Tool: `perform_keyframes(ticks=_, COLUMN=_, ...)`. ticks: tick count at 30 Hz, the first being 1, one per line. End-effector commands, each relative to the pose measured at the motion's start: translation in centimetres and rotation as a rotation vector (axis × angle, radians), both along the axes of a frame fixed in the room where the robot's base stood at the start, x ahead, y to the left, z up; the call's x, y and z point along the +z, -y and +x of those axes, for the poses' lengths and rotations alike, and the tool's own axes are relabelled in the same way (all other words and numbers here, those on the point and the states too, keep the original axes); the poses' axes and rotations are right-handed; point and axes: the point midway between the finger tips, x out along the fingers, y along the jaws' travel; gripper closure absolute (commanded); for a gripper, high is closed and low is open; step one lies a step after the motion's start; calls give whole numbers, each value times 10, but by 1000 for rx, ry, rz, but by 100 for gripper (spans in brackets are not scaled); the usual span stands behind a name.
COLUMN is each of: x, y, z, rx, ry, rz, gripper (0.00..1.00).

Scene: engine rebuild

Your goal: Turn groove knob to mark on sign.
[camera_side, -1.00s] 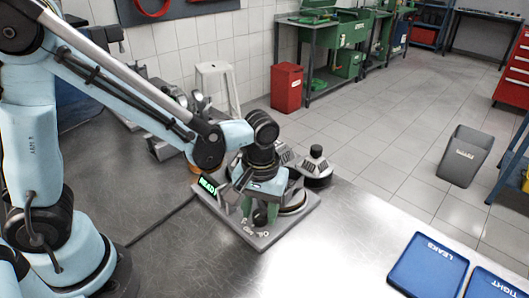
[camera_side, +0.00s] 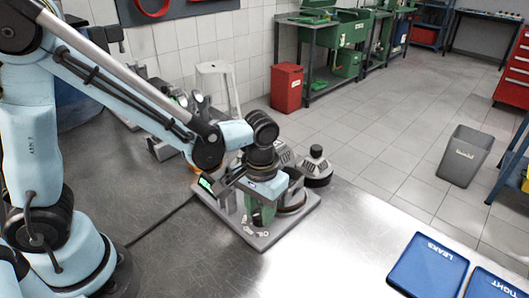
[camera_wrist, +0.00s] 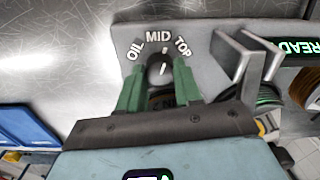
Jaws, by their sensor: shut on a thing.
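The groove knob (camera_wrist: 155,68) is a small dark dial with a white pointer line, on a grey panel lettered OIL, MID and TOP. Its line points up, roughly at MID and leaning slightly toward TOP. My gripper (camera_wrist: 159,63) has its green fingers on either side of the knob, shut on it. In the side view my gripper (camera_side: 262,217) reaches down at the front of the grey fixture (camera_side: 254,240), and the knob is hidden there. I cannot identify a sign with a mark; a lit green display (camera_wrist: 296,48) reading "READ" shows, cut off at the edge.
Metal brackets (camera_wrist: 232,60) stand close to the right of my fingers. A dark, round-topped part (camera_side: 317,168) stands behind the fixture. Blue trays marked LEAKS (camera_side: 428,268) and TIGHT (camera_side: 492,287) lie at the right. The bench between fixture and trays is clear.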

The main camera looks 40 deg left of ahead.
Motion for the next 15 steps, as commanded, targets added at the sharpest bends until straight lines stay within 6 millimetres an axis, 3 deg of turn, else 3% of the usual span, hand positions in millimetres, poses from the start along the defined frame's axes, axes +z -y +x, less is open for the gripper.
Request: perform_keyframes(ticks=15, x=0, y=0, z=-1, rx=-449, ry=-1, rz=0, gripper=96)
